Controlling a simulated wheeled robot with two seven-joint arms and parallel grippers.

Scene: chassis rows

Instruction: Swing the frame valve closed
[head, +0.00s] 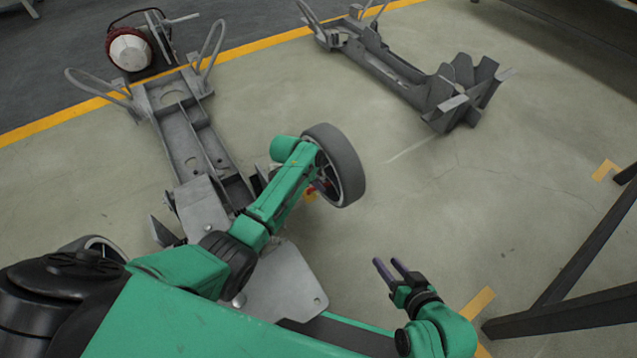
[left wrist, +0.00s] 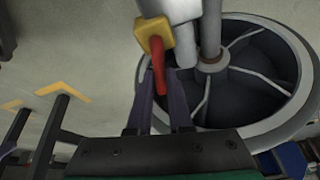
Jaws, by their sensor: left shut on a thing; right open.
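The frame valve has a yellow body (left wrist: 154,35) and a red handle (left wrist: 158,68) in the left wrist view. The handle points down the picture from the body, beside a grey pipe (left wrist: 183,35). My left gripper (left wrist: 161,88) is shut on the red handle, one dark finger on each side. In the head view only a bit of the valve's yellow (head: 310,196) and red shows beside the wheel (head: 338,166); my left arm hides the left fingers there. My right gripper (head: 388,264) is open and empty above the floor at lower right.
The wheel also shows close right of the left fingers in the left wrist view (left wrist: 290,45). A grey chassis (head: 180,125) runs to the back left, with a red-and-white round part (head: 130,48) behind it. A second chassis (head: 390,70) lies back right. A dark stand (head: 570,270) is at right.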

